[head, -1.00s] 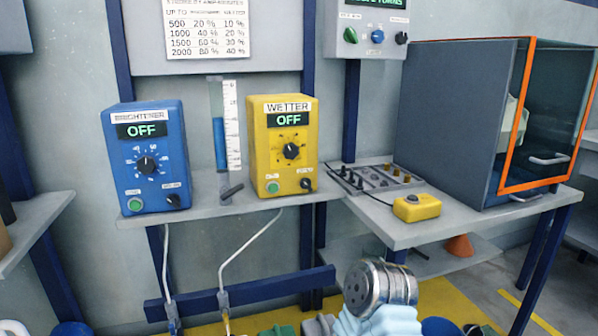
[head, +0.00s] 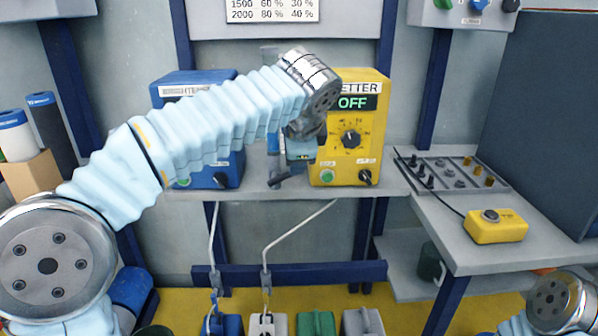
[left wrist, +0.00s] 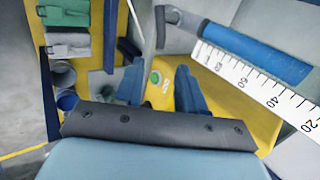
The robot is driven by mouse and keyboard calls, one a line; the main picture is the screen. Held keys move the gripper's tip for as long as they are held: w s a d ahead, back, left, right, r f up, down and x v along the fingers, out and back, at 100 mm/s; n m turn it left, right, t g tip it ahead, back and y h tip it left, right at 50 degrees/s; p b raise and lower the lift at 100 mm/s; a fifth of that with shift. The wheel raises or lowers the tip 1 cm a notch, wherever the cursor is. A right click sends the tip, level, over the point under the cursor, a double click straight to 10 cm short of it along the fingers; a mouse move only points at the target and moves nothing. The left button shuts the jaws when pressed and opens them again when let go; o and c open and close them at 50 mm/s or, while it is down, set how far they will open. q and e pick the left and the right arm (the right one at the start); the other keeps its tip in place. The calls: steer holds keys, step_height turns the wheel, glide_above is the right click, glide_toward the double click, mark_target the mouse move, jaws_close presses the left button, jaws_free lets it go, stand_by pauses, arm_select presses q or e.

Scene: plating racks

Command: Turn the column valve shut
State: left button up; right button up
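The graduated column shows in the left wrist view as a white scale (left wrist: 255,82) beside a blue liquid tube (left wrist: 258,55). In the head view my left arm covers most of it. The column valve's dark lever (head: 279,180) sticks out at the column's foot, at the shelf's front edge; a dark handle (left wrist: 160,27) shows near the tube's end in the left wrist view. My left gripper (head: 299,148) points down just above and right of the lever. Its two blue fingers (left wrist: 157,72) are apart with nothing between them. My right gripper is out of view.
The yellow wetter box (head: 349,130), reading OFF, stands close right of my left gripper. The blue brightener box (head: 193,86) stands left, partly behind my arm. A yellow button box (head: 495,226) sits on the right bench. Several containers (head: 317,324) stand below the shelf.

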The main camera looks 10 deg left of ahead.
mark_target(281, 179)
arm_select(q)
steer(key=x, duration=0.8)
steer(key=shift+w+a+f, duration=0.1)
steer(key=shift+f, duration=0.05)
jaws_close()
